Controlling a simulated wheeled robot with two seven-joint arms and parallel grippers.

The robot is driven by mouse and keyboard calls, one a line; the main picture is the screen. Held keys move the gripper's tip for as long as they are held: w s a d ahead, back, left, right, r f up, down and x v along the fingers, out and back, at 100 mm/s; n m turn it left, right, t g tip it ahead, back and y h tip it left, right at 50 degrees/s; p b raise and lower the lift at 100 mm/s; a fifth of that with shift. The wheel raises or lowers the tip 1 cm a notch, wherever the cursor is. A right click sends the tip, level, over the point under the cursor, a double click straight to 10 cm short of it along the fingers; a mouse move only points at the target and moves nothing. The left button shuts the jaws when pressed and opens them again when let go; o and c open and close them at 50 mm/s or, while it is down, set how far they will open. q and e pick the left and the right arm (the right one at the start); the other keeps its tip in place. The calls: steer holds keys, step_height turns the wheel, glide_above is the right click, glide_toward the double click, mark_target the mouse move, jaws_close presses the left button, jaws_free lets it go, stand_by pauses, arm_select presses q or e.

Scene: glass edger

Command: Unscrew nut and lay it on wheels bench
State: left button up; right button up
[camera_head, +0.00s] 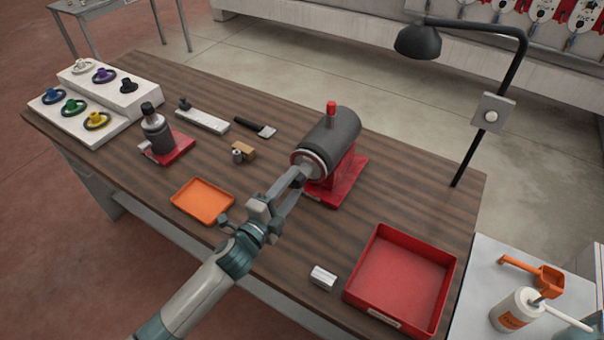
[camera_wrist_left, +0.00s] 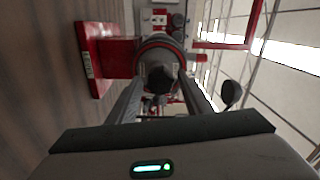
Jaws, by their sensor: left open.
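The grey edger motor (camera_head: 331,133) sits on a red base (camera_head: 346,186) in the middle of the wooden bench (camera_head: 400,190). Its round front face points toward my left gripper (camera_head: 299,178). My left gripper is open at that face, with its fingers reaching to the spindle area. In the left wrist view, a dark, roundish piece (camera_wrist_left: 161,78), seemingly the nut on the spindle, lies between the two fingers in front of the motor face. I cannot tell whether the fingers touch it. In the head view the fingers hide the nut. My right gripper is out of view.
A white stepped stand (camera_head: 118,98) with several coloured wheels is at the bench's far left. An orange tray (camera_head: 203,201), a red tray (camera_head: 402,275), a small metal block (camera_head: 322,278) and a black lamp (camera_head: 420,42) surround the motor.

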arm_select(q)
steer(key=c, duration=1)
steer(key=n, duration=1.4)
steer(key=shift+n, duration=0.4)
steer(key=n, duration=0.5)
steer(key=shift+s+n, duration=0.1)
steer(key=shift+n, duration=0.3)
steer(key=n, duration=0.7)
steer(key=o, duration=1)
